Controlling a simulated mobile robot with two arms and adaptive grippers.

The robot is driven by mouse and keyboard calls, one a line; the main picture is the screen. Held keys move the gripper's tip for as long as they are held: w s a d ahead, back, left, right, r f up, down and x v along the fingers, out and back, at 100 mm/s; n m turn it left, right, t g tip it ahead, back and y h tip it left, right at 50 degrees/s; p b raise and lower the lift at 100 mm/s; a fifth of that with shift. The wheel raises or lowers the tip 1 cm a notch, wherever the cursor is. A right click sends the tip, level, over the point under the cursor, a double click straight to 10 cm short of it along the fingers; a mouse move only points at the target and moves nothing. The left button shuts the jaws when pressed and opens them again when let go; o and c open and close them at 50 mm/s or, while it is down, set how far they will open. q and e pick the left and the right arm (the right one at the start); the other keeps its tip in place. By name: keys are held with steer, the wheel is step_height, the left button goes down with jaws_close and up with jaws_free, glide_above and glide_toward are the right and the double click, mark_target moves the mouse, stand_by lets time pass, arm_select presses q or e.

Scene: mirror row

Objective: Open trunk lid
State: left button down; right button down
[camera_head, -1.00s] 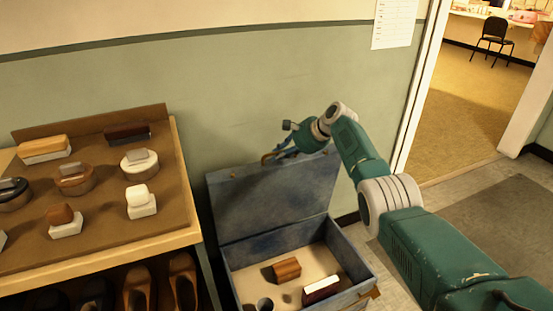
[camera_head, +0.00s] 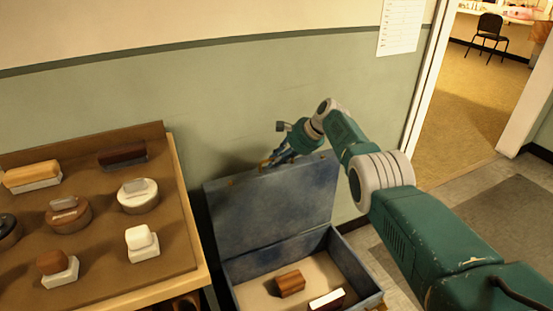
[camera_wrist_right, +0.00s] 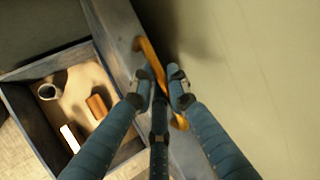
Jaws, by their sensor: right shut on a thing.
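The blue-grey trunk stands on the floor against the green wall, its lid (camera_head: 272,205) raised upright. The open box part (camera_head: 358,270) shows below it. My right gripper (camera_head: 268,163) is at the lid's top edge, shut on the orange-brown handle (camera_wrist_right: 150,58), which also shows in the head view (camera_head: 264,165). In the right wrist view my gripper's fingers (camera_wrist_right: 162,84) close around the handle's middle. My left gripper is not in view.
Inside the trunk lie a wooden block (camera_head: 290,283) and a dark red-and-white brush (camera_head: 327,300); the wrist view also shows a round tin (camera_wrist_right: 48,91). A table (camera_head: 182,195) with several brushes and tins stands close at left. A doorway opens at right.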

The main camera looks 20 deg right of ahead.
steer(key=c, duration=2)
jaws_free()
steer(key=shift+s, duration=0.1)
steer(key=shift+s+d+r, duration=0.25)
steer(key=shift+d+r, duration=0.1)
steer(key=shift+r, duration=0.2)
steer(key=v, duration=1)
steer(key=shift+s+r, duration=0.2)
steer(key=shift+r, duration=0.05)
